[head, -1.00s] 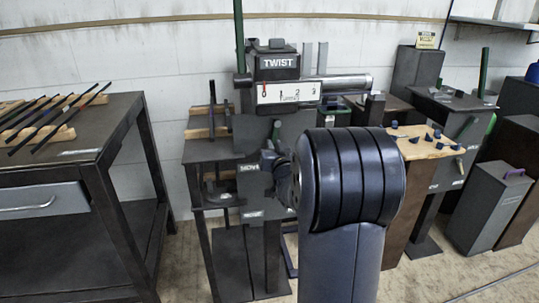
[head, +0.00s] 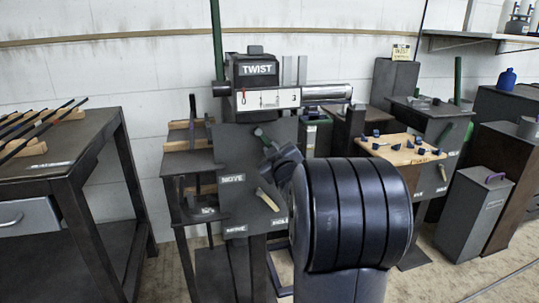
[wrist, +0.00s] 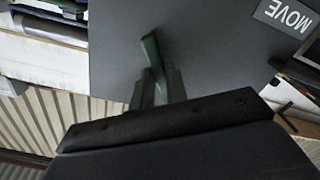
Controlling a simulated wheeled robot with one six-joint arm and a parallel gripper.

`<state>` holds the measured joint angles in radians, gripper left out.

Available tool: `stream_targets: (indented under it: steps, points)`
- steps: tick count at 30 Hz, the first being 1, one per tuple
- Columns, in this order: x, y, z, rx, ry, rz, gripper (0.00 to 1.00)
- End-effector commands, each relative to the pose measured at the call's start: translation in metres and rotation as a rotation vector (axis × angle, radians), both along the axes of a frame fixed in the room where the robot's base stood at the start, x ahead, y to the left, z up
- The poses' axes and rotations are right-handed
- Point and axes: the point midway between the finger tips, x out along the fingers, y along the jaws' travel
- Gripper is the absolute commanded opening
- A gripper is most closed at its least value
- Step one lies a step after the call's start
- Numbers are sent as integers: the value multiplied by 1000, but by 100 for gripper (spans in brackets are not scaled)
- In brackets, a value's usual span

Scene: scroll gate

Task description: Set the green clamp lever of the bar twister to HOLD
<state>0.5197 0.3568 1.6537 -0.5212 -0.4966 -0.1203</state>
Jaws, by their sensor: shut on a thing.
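The bar twister (head: 257,69) stands ahead with a dark front plate (head: 228,145). Its green clamp lever (head: 262,134) sits near the top of that plate, its free end tilted up and left in the head view. My gripper (head: 270,153) is at the lever's lower part. In the wrist view the green lever (wrist: 152,58) comes out between the fingers of my gripper (wrist: 158,88), which is shut on it. The lever's pivot is hidden. A MOVE label (head: 232,178) is on the plate, and it also shows inverted in the wrist view (wrist: 284,15). No HOLD label is clearly readable.
A tan lever (head: 267,200) is lower on the same plate. A dark table (head: 60,170) with bars on wooden racks stands at left. A wooden board (head: 395,152) with small blue pieces is at right, beside a grey bin (head: 472,212). My arm hides part of the twister's right side.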

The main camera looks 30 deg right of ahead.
Motion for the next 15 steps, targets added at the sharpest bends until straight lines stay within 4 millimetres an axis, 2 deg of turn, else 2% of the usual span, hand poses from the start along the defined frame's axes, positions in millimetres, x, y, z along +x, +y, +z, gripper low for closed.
stream_targets:
  steps: [15]
  points:
    - [0, -2, 2, -41, 10, 0, 0]
